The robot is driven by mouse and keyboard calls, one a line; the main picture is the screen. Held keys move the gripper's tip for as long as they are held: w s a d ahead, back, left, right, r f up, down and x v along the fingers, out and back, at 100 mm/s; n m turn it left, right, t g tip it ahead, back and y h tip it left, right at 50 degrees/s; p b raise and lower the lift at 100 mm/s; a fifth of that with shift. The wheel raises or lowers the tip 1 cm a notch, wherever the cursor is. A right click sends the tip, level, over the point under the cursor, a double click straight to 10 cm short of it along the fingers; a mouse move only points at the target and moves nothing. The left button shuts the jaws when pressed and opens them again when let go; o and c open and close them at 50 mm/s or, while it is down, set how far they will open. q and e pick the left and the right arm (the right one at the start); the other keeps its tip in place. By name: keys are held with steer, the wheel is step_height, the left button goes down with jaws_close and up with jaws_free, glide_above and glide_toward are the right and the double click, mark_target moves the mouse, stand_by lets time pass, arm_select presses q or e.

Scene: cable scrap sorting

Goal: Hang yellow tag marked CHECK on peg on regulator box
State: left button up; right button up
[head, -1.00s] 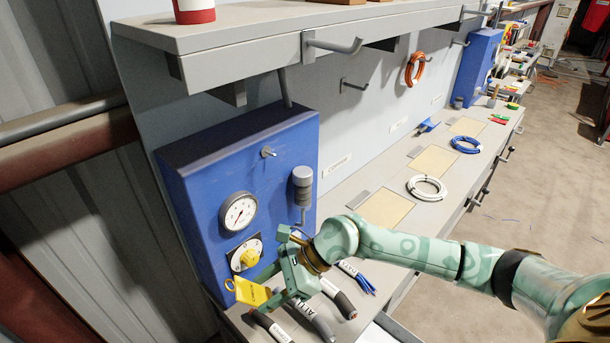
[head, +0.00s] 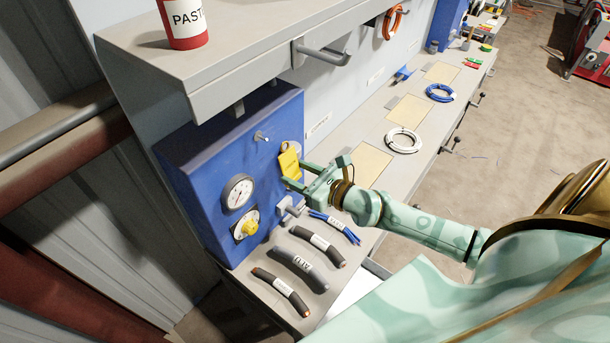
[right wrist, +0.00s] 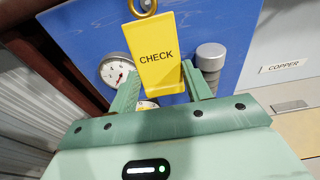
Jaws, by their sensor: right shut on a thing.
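The yellow tag (head: 288,165) has a brass ring at its top and reads CHECK in the right wrist view (right wrist: 155,62). My right gripper (head: 292,181) is shut on the tag's lower part and holds it upright, ring up, before the blue regulator box (head: 208,165). The short metal peg (head: 261,137) sticks out of the upper front of the box. In the head view the tag is right of the peg and a little lower, with the ring apart from it. My left gripper is not in view.
The box carries a gauge (head: 238,192), a yellow knob (head: 249,228) and a grey cylinder, partly hidden by the tag. A shelf (head: 240,62) with a hook (head: 325,53) overhangs the box. Several cable pieces (head: 290,268) lie on the bench below.

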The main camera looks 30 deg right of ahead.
steer(key=shift+r+b+x, duration=0.2)
steer(key=shift+b+x, duration=0.3)
steer(key=shift+x, duration=2.5)
steer(key=shift+w+a+f+b, duration=0.15)
steer(key=shift+w+b, duration=0.15)
steer(key=shift+b, duration=0.05)
steer(key=shift+c, duration=1.3)
steer(key=shift+w+a+f, duration=0.2)
steer(key=shift+w+f, duration=0.15)
steer(key=shift+w, duration=0.25)
steer(key=shift+s+r, duration=0.1)
steer(key=shift+s, duration=0.1)
steer(key=shift+w, duration=0.1)
steer(key=o, duration=1.3)
steer(key=shift+c, duration=0.2)
